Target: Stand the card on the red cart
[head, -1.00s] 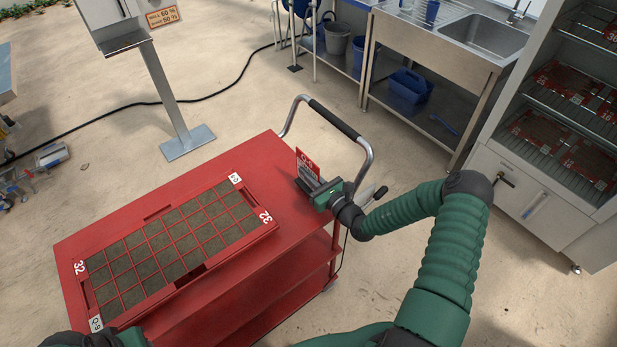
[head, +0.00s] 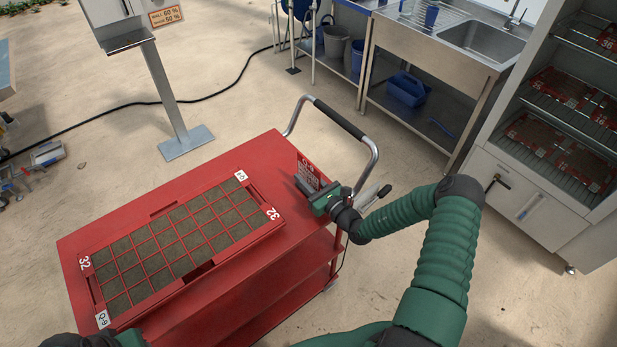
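The red card (head: 308,170) with white print stands roughly upright at the right end of the red cart (head: 270,157), near its push handle. My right gripper (head: 306,188) is at the card's lower part, and its grey fingers appear closed around it. The fingers hide the card's bottom edge, so I cannot tell whether it touches the cart top. My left arm shows only as a dark green piece at the lower left edge; its fingers are out of view.
A red seed tray (head: 275,222) with soil cells covers most of the cart top. The cart's handle (head: 338,118) rises behind the card. A steel sink bench (head: 440,60) and a tray cabinet (head: 530,195) stand at the right. A metal post (head: 165,90) stands behind.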

